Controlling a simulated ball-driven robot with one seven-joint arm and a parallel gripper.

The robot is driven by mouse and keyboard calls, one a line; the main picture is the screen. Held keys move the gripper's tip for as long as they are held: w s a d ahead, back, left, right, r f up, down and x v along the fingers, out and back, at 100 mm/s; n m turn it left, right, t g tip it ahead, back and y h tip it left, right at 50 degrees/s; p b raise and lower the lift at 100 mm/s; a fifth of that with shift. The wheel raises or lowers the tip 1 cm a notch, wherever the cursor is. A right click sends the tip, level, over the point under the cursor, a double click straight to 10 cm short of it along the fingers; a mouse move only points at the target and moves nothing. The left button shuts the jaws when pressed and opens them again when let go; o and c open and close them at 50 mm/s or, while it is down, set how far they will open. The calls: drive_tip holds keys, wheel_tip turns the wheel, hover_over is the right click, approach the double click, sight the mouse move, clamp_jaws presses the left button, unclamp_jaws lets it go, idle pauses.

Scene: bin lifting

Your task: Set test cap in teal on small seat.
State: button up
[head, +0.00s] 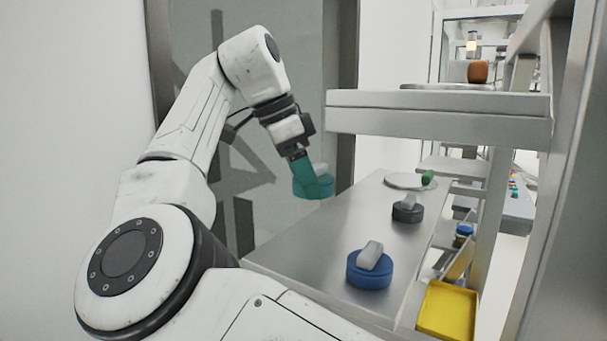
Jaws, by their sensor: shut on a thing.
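The teal test cap (322,190) is a short round piece with a light block on top. My gripper (306,176) points down and is shut on it. The cap hangs at the left edge of the grey metal shelf board (330,235), in front of the grey door panel. I cannot tell its height over the board. A blue cap (369,274) with a grey grip block stands at the board's near end. A dark grey cap (407,212) with a similar block stands farther back. I cannot make out which part is the small seat.
A pale round plate (405,181) with a green item (428,177) lies at the board's far end. A thick upper shelf (440,118) overhangs on the right, with a brown-orange item (477,71) on it. A yellow tray (447,310) sits low right. The board's left part is clear.

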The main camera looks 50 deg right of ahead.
drive_tip(key=shift+r+p, duration=0.55)
drive_tip(key=shift+r, duration=1.15)
